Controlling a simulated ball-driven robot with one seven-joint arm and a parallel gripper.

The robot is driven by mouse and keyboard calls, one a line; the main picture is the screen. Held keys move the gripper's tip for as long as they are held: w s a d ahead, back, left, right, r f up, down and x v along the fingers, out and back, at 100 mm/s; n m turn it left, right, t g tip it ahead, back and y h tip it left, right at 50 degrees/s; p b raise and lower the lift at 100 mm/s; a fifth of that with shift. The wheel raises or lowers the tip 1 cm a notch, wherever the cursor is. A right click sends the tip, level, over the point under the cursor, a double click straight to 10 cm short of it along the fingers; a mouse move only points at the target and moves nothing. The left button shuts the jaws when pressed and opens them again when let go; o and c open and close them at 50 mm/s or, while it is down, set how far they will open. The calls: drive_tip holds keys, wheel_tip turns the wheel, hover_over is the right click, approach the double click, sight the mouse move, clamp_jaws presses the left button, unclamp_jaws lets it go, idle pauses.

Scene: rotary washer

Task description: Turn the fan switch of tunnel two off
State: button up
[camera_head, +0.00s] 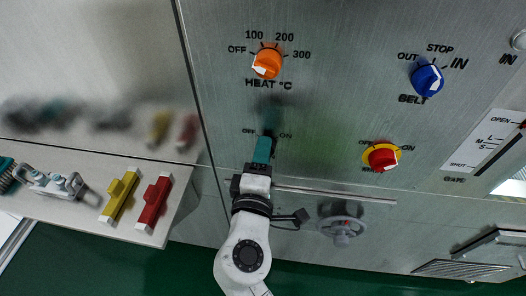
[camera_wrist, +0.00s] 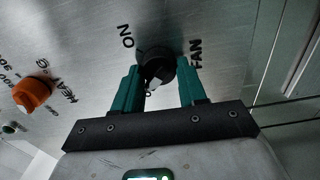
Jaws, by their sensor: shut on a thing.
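The fan switch (camera_wrist: 155,60) is a dark round knob on the metal panel, seen between my fingers in the wrist view. My gripper (camera_wrist: 159,80) is shut on it, with one teal finger on each side. The knob's white mark (camera_wrist: 153,85) faces the lower side in this view, away from the ON label (camera_wrist: 126,37). The FAN label (camera_wrist: 196,53) is beside the right finger. In the head view my gripper (camera_head: 264,146) reaches the panel between the OFF and ON labels and hides the knob. No tunnel number is readable.
The orange heat knob (camera_head: 267,62) is above my gripper in the head view. The blue belt knob (camera_head: 427,79) and red knob on yellow (camera_head: 383,157) are to the right. A grey handwheel (camera_head: 342,229) is below right. A shelf (camera_head: 95,222) with coloured blocks is at left.

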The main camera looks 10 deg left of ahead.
drive_tip(key=shift+n, duration=0.3)
drive_tip(key=o, duration=1)
drive_tip(key=s+b, duration=0.1)
drive_tip(key=s, duration=0.9)
drive_tip(key=shift+s+b, duration=0.4)
